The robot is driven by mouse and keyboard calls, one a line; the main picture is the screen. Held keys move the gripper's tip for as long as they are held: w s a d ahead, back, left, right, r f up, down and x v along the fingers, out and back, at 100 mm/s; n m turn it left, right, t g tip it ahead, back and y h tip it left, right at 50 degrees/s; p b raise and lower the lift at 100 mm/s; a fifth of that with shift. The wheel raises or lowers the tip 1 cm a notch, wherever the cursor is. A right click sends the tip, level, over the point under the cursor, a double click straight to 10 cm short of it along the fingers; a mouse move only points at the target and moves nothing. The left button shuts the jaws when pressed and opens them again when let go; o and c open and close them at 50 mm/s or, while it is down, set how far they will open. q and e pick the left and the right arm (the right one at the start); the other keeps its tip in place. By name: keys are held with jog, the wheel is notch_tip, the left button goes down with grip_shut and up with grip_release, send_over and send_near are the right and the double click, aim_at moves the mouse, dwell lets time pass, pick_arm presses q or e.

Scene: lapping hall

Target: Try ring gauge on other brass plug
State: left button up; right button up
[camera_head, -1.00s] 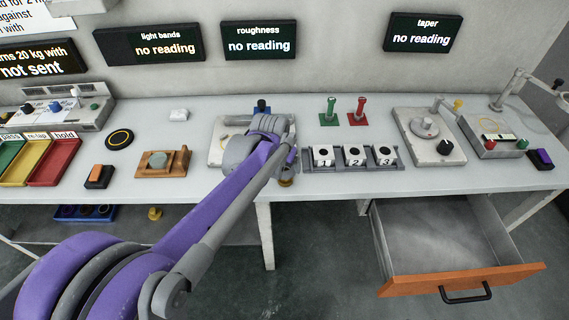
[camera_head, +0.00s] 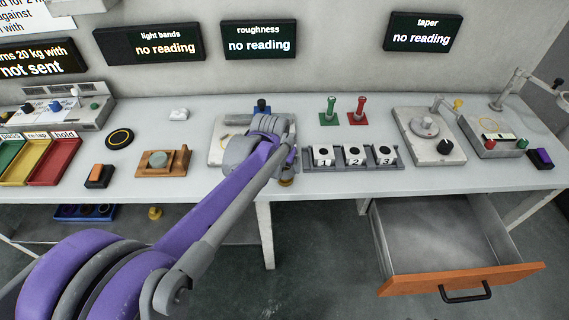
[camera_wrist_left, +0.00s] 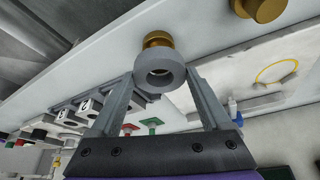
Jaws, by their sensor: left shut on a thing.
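My left gripper (camera_wrist_left: 160,95) is shut on a grey ring gauge (camera_wrist_left: 153,83), held between its two fingers in the left wrist view. A brass plug (camera_wrist_left: 157,41) shows directly behind the ring and the ring overlaps part of it. I cannot tell whether the ring is around the plug or only in front of it. A second brass piece (camera_wrist_left: 262,9) is partly cut off at the top edge of that view. In the head view my left gripper (camera_head: 284,166) is over the bench's front edge and hides the ring. Brass (camera_head: 286,182) shows just below it. My right gripper is out of view.
An open drawer (camera_head: 462,278) juts out at the right. A wooden fixture (camera_head: 163,162) sits to the left on the bench.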

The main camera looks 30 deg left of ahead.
pick_arm(q)
jog(key=shift+f, duration=0.1)
dwell(0.7)
jog(key=o, duration=1.4)
jog(key=shift+o, duration=0.2)
jog(key=p+v, duration=0.1)
jog(key=v, duration=0.9)
jog(key=shift+s+r, duration=0.2)
jog(key=shift+r, duration=0.15)
jog(key=shift+d, duration=0.1)
jog(key=s+d+f+m+p, duration=0.1)
jog(key=s+d+f+p, duration=0.1)
jog(key=s, duration=0.6)
jog(key=s+d+f+t+p, duration=0.1)
jog(key=s+d+f+p, duration=0.2)
jog(key=s+d, duration=0.4)
jog(key=shift+s+d+f+m+h+p, duration=0.2)
jog(key=shift+s+d+m+h+p, duration=0.15)
jog(key=shift+s, duration=0.45)
